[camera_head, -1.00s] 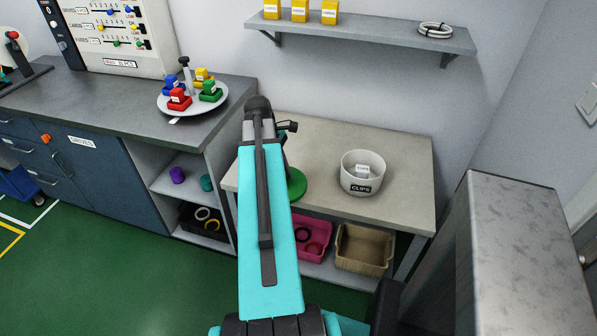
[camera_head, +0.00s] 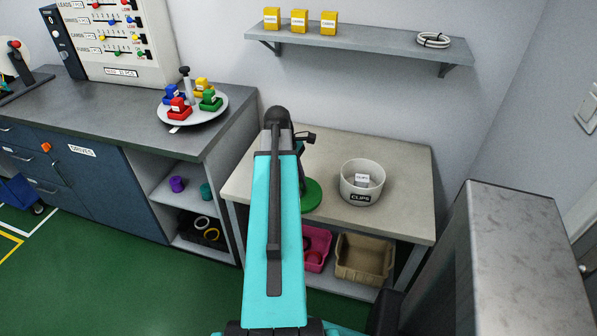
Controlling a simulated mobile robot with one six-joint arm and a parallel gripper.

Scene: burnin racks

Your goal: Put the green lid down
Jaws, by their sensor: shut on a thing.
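The green lid (camera_head: 311,195) is a flat round disc, seen partly behind my turquoise arm, over the front left part of the beige table (camera_head: 400,217). My gripper (camera_head: 303,184) is mostly hidden by the arm; only a dark strip of it shows, right above the lid. It is shut on the lid. I cannot tell whether the lid touches the table top or is held a little above it.
A white round CLIPS bin (camera_head: 348,188) stands on the table to the right of the lid. A pink bin (camera_head: 319,241) and a tan bin (camera_head: 367,270) sit on the shelf below. The table is bare around the CLIPS bin. A grey cabinet (camera_head: 530,230) stands at the right.

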